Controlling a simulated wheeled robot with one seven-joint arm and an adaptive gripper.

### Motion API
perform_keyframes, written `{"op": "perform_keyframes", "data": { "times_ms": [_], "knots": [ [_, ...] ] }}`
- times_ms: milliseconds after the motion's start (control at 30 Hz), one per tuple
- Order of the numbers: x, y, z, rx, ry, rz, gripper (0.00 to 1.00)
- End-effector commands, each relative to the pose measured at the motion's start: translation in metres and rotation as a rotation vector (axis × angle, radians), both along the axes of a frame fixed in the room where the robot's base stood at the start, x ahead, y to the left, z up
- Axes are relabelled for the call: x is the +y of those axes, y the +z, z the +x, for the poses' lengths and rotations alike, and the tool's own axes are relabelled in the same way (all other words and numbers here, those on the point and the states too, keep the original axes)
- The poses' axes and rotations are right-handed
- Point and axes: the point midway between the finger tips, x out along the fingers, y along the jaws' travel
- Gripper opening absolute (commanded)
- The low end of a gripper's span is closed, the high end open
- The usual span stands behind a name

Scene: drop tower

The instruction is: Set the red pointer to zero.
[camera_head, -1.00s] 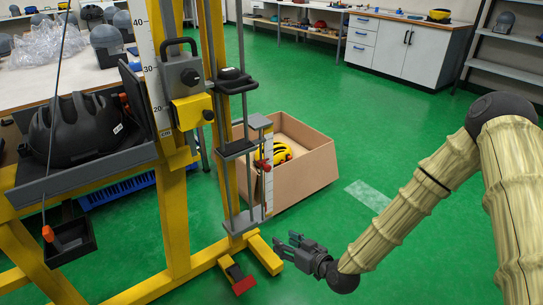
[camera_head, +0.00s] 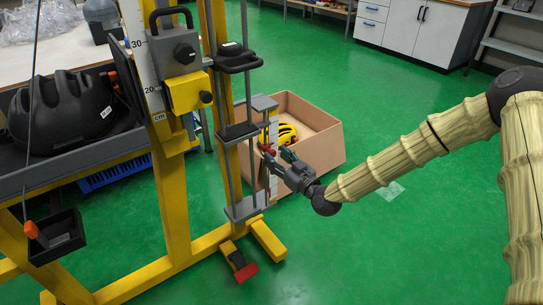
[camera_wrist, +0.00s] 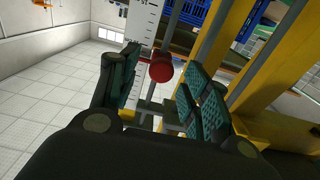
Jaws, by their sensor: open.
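The red pointer (camera_head: 266,149) sits on a thin upright rod at the small scale of the drop tower. In the wrist view its round red knob (camera_wrist: 161,68) shows between my open fingers, a little beyond them, with space on both sides. My gripper (camera_head: 279,157) is open and empty, at about the pointer's height. The white scale (camera_wrist: 143,22) stands behind the knob with dark tick marks. Its numbers are too small to read, so I cannot tell the pointer's reading. My fingers partly cover the scale's lower part in the head view.
The yellow tower frame (camera_head: 172,205) stands left of my gripper. A cardboard box (camera_head: 322,155) with a yellow helmet (camera_head: 286,135) is behind it. A red-ended pedal (camera_head: 245,272) lies at the tower's foot.

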Motion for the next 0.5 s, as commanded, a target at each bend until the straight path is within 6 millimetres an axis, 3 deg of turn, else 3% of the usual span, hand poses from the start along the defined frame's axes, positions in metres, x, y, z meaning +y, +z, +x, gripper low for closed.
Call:
{"op": "perform_keyframes", "data": {
  "times_ms": [200, 500],
  "knots": [
    [0.016, -0.001, 0.019, 0.000, 0.002, 0.000, 0.47],
    [0.022, 0.000, 0.026, 0.001, 0.003, 0.001, 0.47]
  ]
}}
